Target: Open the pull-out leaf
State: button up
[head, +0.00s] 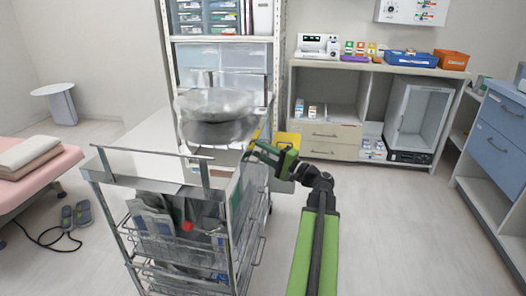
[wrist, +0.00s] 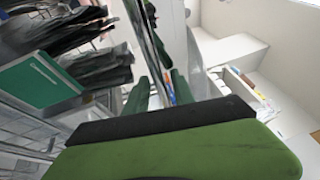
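A metal trolley (head: 228,205) stands left of centre in the head view, with a flat top and raised rails. I cannot clearly make out the pull-out leaf as a separate part. My gripper (head: 250,149) is at the trolley's right side, close to its upper edge. In the wrist view its two green fingers (wrist: 159,93) are apart, with a thin upright metal edge (wrist: 153,50) running down between them. I see a gap at the fingers, and no firm grip shows. Whether either finger touches the metal is hidden.
Metal basins (head: 215,112) sit on the trolley top, and wire baskets (head: 180,235) hang below. A pink bed (head: 35,165) is at the left. A shelf unit (head: 335,135) and a blue cabinet (head: 500,125) stand behind and right. The floor right of my arm is clear.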

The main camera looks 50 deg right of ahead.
grip_shut()
jog(key=shift+w+d, duration=0.1)
jog(key=shift+r, duration=0.1)
dwell(1.0)
